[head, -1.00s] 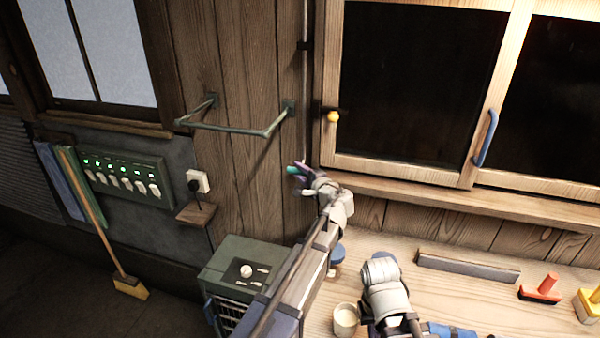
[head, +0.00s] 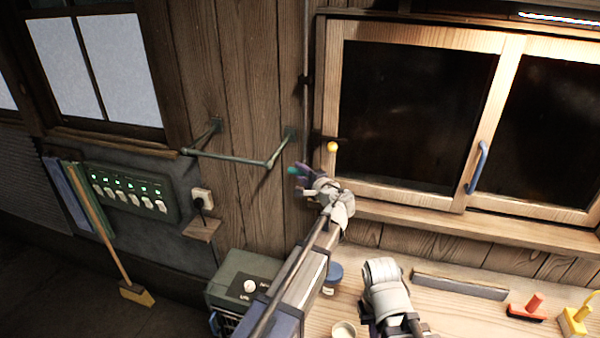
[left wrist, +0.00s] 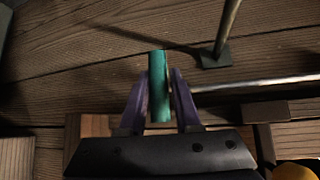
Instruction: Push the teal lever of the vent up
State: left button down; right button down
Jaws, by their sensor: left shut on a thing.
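The teal lever (left wrist: 159,88) stands between the two purple fingers of my left gripper in the left wrist view. My left gripper (head: 297,173) is shut on it, beside the wooden wall at the left of the window frame. In the head view only a small bit of teal (head: 292,170) shows at the fingertips. A thin metal rod (left wrist: 270,83) runs to the right from behind the fingers in the left wrist view. The rest of the vent cannot be made out. Part of my right arm shows low in the head view, but its fingertips do not.
A green wall rack (head: 230,157) juts out just above and left of the left gripper. A yellow knob (head: 332,147) sits on the window frame's left side. A green box (head: 240,277) and the workbench (head: 440,315) lie below. A switch panel (head: 130,190) hangs at left.

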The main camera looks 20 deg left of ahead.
pick_arm(q)
jog(key=c, duration=1.1)
grip_release()
jog(key=shift+w+d+r, duration=0.2)
jog(key=shift+w, duration=0.1)
jog(key=o, duration=0.4)
jog(key=shift+d+f, duration=0.1)
jog(key=shift+s, duration=0.1)
jog(key=shift+s, duration=0.15)
jog(key=p+v, duration=0.1)
jog(key=v, duration=0.6)
jog(key=shift+s+d, duration=0.15)
